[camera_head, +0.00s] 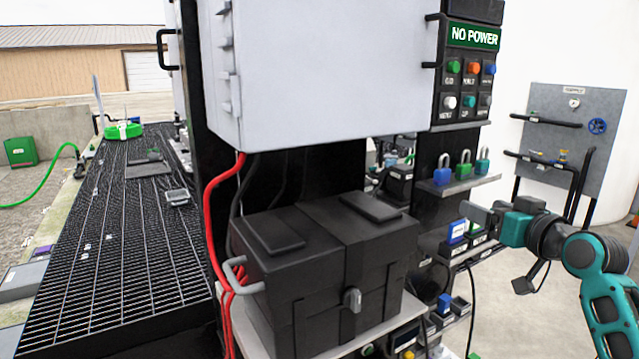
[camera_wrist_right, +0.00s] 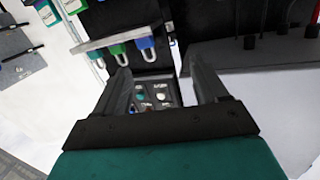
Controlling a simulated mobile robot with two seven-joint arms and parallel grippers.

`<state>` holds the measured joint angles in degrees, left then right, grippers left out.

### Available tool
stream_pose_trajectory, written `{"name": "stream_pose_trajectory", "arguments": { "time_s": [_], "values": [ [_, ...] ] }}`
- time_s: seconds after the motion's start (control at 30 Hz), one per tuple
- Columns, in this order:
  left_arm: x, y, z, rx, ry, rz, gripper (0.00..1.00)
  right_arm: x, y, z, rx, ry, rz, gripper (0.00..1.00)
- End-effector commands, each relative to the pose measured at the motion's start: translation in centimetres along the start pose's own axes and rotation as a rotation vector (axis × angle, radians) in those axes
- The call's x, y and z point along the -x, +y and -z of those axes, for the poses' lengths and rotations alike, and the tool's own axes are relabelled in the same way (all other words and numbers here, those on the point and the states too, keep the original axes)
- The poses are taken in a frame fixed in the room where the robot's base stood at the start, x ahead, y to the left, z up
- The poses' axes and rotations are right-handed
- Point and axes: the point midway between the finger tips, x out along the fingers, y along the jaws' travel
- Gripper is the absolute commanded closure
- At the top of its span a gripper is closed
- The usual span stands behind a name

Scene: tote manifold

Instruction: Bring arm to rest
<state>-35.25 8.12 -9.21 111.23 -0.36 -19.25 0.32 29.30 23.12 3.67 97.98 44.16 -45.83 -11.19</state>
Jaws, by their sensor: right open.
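My right gripper (camera_head: 476,216) reaches in from the right in the head view, in front of the shelves below the padlock ledge. In the right wrist view its two fingers (camera_wrist_right: 163,92) are apart with nothing between them. Past the fingertips a small panel with buttons (camera_wrist_right: 160,95) shows. The right arm (camera_head: 597,285) is bent, its teal links at the lower right of the head view. My left gripper is in neither view.
A black box (camera_head: 325,265) stands on a pale shelf below a large grey cabinet (camera_head: 325,70). Padlocks (camera_head: 463,163) stand on a ledge (camera_head: 462,186) near the right gripper, under a NO POWER panel (camera_head: 470,75). Black grating (camera_head: 115,220) lies left. Floor at right looks mostly clear.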

Motion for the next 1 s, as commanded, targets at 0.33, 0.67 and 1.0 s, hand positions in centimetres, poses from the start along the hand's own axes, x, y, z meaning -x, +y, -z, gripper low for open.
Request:
{"name": "stream_pose_trajectory", "arguments": {
  "time_s": [0.33, 0.67, 1.0],
  "values": [
    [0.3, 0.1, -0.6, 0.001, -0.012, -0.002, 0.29, 6.1, -5.8, -25.0, 0.04, -0.275, -0.085, 0.28],
    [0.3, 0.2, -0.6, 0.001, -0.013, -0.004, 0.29, 18.5, -13.8, -38.9, 0.081, -0.455, -0.083, 0.28],
    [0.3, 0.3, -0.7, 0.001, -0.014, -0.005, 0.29, 23.4, -16.9, -41.8, 0.094, -0.504, -0.07, 0.28]
  ]
}}
